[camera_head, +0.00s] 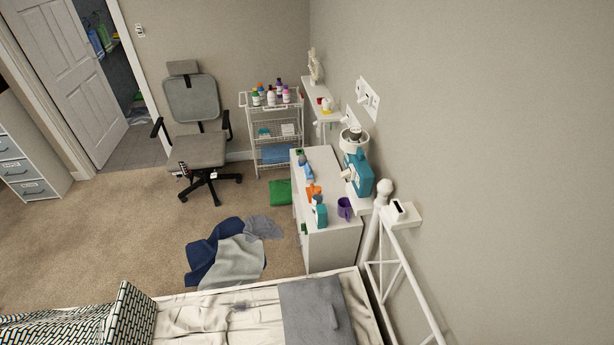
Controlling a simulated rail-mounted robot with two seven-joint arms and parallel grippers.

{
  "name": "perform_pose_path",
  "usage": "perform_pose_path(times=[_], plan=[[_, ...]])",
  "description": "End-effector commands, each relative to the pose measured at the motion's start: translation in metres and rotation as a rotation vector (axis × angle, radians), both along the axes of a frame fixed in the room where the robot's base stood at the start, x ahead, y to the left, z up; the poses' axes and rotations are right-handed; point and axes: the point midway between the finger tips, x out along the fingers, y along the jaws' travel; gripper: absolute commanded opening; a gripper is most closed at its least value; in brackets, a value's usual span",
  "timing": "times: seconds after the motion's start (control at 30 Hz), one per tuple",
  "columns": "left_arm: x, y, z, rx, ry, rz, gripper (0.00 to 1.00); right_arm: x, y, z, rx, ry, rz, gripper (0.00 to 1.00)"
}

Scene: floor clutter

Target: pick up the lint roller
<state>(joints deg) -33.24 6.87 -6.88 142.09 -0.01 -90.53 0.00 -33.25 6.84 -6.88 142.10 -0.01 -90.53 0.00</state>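I cannot make out the lint roller for certain. A small, pale purplish object (241,305) lies on the bed's rumpled white sheet and is too small and faint to name. A blue-and-white item (305,168) and an orange item (313,191) stand on the white dresser (331,241); I cannot tell exactly what they are. Neither of my grippers shows in the head view.
Clothes (236,262) lie on the carpet. An office chair (198,150) and bottle-topped cart (272,125) stand behind. Carpet at left is clear.

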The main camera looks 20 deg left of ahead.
Motion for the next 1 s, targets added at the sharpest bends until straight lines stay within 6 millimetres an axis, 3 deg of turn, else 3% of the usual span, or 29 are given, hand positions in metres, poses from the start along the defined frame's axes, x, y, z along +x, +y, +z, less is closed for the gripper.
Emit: perform_pose_path(times=[0.3, 0.8, 1.0], plan=[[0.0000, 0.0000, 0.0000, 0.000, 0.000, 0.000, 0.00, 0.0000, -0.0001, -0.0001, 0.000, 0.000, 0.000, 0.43], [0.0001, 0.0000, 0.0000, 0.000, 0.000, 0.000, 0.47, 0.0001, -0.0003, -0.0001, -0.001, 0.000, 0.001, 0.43], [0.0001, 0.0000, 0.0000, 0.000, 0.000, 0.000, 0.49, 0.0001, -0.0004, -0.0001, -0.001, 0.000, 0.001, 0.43]])
